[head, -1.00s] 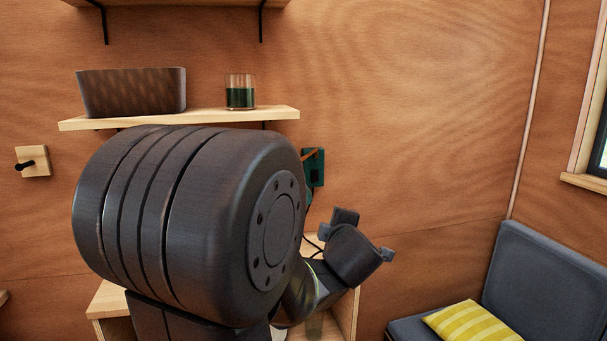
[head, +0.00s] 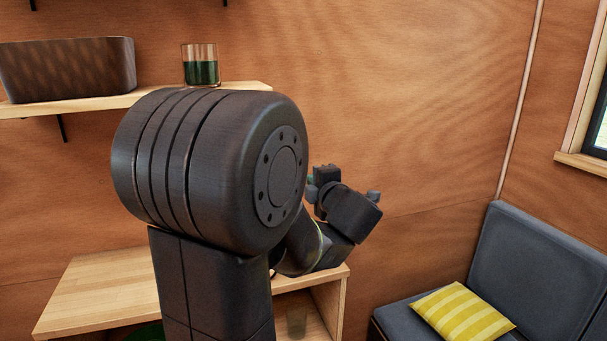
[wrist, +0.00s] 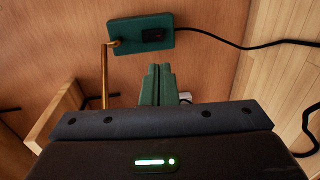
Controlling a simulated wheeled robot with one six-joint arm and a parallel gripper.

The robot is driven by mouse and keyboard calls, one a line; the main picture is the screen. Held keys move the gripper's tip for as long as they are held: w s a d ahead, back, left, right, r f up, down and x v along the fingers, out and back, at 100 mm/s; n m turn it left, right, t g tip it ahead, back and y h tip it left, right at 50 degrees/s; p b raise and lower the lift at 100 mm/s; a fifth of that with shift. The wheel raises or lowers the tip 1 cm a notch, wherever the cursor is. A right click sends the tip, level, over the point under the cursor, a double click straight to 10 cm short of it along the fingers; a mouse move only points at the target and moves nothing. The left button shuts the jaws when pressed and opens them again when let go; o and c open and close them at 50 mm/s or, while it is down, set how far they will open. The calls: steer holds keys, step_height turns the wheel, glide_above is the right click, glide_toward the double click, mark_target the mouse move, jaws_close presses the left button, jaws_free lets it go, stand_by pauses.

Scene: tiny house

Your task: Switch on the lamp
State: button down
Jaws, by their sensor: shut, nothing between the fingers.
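A dark green wall plate (wrist: 142,34) with a small black switch (wrist: 153,35) shows at the top of the wrist view. A brass rod (wrist: 104,75) leaves its left end and runs down behind my gripper's body; no lamp shade is visible. A black cable (wrist: 235,45) leaves its right end. My gripper (wrist: 160,70) is shut and empty, its green fingertips pointing toward the plate, just below it in the picture with a visible gap. In the head view my gripper (head: 316,184) is near the wall, partly hidden by my arm.
A wall shelf (head: 245,86) holds a dark basket (head: 70,68) and a glass of green stuff (head: 200,65). A wooden cabinet (head: 90,285) stands below. A grey seat (head: 535,270) with a yellow striped pillow (head: 462,312) is at right. The wall right of my gripper is bare.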

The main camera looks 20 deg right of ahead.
steer(key=w+f+p, duration=0.1)
steer(key=w+p, duration=0.1)
steer(key=w, duration=1.1)
steer(key=shift+w+d+f, duration=0.2)
steer(key=shift+d+f, duration=0.15)
steer(key=shift+d, duration=0.05)
steer(key=shift+w+b, duration=0.1)
steer(key=shift+b, duration=0.9)
